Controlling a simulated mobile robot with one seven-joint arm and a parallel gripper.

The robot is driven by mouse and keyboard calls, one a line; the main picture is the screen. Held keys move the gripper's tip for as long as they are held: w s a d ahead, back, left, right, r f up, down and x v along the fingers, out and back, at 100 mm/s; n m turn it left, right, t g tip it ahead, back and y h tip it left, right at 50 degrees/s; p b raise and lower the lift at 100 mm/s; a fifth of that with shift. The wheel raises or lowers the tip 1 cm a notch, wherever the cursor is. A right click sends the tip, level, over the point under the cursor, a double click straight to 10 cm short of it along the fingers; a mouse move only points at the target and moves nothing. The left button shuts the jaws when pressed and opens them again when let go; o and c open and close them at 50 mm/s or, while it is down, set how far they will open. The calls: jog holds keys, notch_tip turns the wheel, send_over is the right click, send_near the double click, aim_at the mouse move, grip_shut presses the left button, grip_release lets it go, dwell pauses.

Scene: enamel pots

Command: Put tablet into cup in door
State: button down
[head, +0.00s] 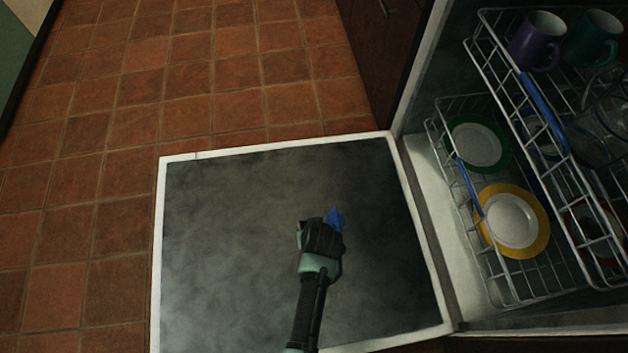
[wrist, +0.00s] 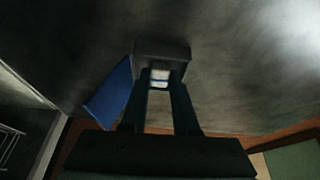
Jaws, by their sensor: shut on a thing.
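My gripper (wrist: 160,88) is shut on a small white tablet with a blue band (wrist: 160,78). In the wrist view the tablet lies between the fingertips, at a dark box-like cup (wrist: 162,52) on the door's inner face. A blue flap (wrist: 110,92), apparently the cup's lid, stands open beside the fingers. In the head view my gripper (head: 320,234) is over the open dishwasher door (head: 230,240), and the blue flap (head: 335,218) shows just right of it. The gripper hides the tablet and cup there. I cannot tell whether the tablet is inside the cup or just above it.
The dishwasher's lower rack (head: 468,205) holds plates, and the upper rack (head: 545,115) holds a purple mug (head: 537,42), a teal mug (head: 592,38) and glassware. Both stand right of the door. The door around the gripper is clear. Tiled floor (head: 200,80) lies beyond.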

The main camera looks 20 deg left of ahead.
jog(key=shift+f, duration=0.15)
jog(key=c, duration=0.6)
grip_release()
notch_tip(320, 180, up, 4)
jog(key=p, duration=0.4)
jog(key=shift+a, duration=0.15)
notch_tip(320, 180, up, 6)
jog(key=p, duration=0.6)
